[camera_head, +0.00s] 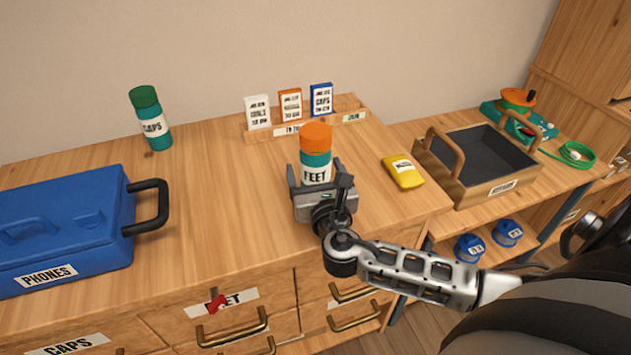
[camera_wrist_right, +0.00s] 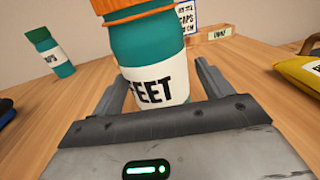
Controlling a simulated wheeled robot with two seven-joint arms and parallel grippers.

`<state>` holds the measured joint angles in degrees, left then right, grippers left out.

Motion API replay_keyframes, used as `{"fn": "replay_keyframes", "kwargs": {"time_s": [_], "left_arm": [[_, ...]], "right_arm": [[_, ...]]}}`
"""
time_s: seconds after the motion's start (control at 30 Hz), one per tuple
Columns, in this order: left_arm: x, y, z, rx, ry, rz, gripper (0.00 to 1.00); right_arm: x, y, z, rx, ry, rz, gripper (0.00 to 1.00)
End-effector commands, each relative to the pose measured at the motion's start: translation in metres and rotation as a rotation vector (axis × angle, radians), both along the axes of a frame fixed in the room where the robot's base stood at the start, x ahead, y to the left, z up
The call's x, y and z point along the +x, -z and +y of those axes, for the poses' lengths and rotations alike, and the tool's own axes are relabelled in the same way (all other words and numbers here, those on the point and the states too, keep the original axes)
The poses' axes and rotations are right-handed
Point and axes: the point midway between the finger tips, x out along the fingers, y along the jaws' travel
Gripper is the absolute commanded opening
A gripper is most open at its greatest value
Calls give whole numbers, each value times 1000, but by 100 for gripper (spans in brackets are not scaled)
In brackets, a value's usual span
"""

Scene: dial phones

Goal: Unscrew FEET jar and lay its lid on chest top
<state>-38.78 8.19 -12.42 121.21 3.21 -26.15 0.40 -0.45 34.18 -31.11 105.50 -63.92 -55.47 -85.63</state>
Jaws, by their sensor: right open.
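The FEET jar (camera_head: 315,163) stands upright on the wooden chest top (camera_head: 220,200). It is teal with a white label, and its orange lid (camera_head: 316,136) is on it. My right gripper (camera_head: 318,175) is open, with one finger on each side of the jar's lower body. In the right wrist view the jar (camera_wrist_right: 150,55) stands between the open fingers (camera_wrist_right: 165,88), and only the lower edge of its lid shows at the top. I cannot tell whether a finger touches the jar. My left gripper is in neither view.
A teal CAPS jar (camera_head: 152,122) with a green lid stands at back left. A blue PHONES case (camera_head: 60,235) is at left. A card rack (camera_head: 270,134) stands behind the FEET jar. A yellow packet (camera_head: 402,172) and a wooden tray (camera_head: 480,197) are at right. Chest top left of the jar is clear.

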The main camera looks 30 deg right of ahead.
Motion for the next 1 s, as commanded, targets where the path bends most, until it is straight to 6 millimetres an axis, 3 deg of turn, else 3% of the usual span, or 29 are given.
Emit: {"fn": "replay_keyframes", "kwargs": {"time_s": [0.03,0.2,0.23,0.67,0.83,1.0], "left_arm": [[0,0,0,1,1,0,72],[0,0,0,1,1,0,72],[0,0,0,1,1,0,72],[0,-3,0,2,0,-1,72],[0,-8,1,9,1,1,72],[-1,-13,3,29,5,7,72]], "right_arm": [[0,0,0,0,0,0,72],[0,0,0,0,0,0,25],[0,0,0,0,0,0,21],[0,-12,0,-1,1,-5,21],[-1,-38,1,2,1,-7,21],[-30,-77,19,6,-3,-7,21]]}}
